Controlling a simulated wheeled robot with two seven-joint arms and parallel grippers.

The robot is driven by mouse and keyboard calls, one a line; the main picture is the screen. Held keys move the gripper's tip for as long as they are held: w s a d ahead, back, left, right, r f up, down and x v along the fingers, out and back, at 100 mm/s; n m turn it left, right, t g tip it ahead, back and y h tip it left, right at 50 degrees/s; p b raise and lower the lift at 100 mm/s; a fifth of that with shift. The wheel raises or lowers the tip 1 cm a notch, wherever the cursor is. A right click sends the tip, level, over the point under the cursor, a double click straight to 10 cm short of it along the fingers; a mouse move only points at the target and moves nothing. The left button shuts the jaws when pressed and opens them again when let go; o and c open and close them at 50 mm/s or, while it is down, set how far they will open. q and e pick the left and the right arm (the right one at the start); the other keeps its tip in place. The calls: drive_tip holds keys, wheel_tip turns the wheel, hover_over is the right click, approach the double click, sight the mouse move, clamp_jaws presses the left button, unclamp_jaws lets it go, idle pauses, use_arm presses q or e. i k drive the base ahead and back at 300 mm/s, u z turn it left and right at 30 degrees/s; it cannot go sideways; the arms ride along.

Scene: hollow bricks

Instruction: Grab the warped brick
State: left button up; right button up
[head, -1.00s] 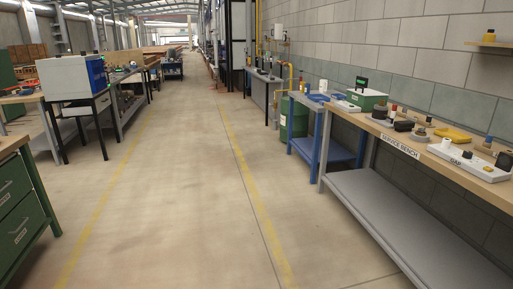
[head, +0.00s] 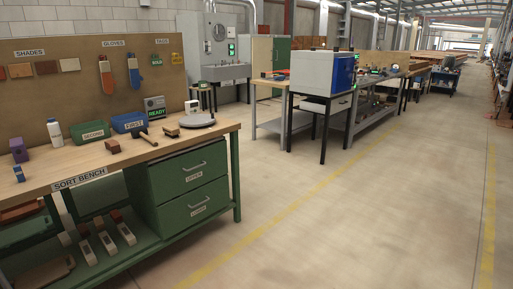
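I cannot pick out a warped brick for certain in the head view. The sort bench (head: 125,161) stands at the left with a wooden top. A small reddish-brown block (head: 112,146) lies on the top; it is too small to tell whether it is a brick or a tool. Reddish-brown pieces (head: 20,212) show at the left edge under the top, partly cut off. A brown slab-like piece (head: 45,275) lies at the bottom left, and its shape is unclear. Neither of my grippers is in view.
On the bench are a green box (head: 91,131), a blue box (head: 128,122), a READY display (head: 155,108) and a round grey plate (head: 197,121). Green drawers (head: 190,190) sit below. A blue-and-white machine (head: 323,72) stands on a table beyond. The aisle floor (head: 370,200) at right is clear.

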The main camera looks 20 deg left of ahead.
sight(113, 145)
drive_tip(key=u, duration=1.2)
drive_tip(key=i, duration=1.9)
drive_tip(key=u, duration=0.6)
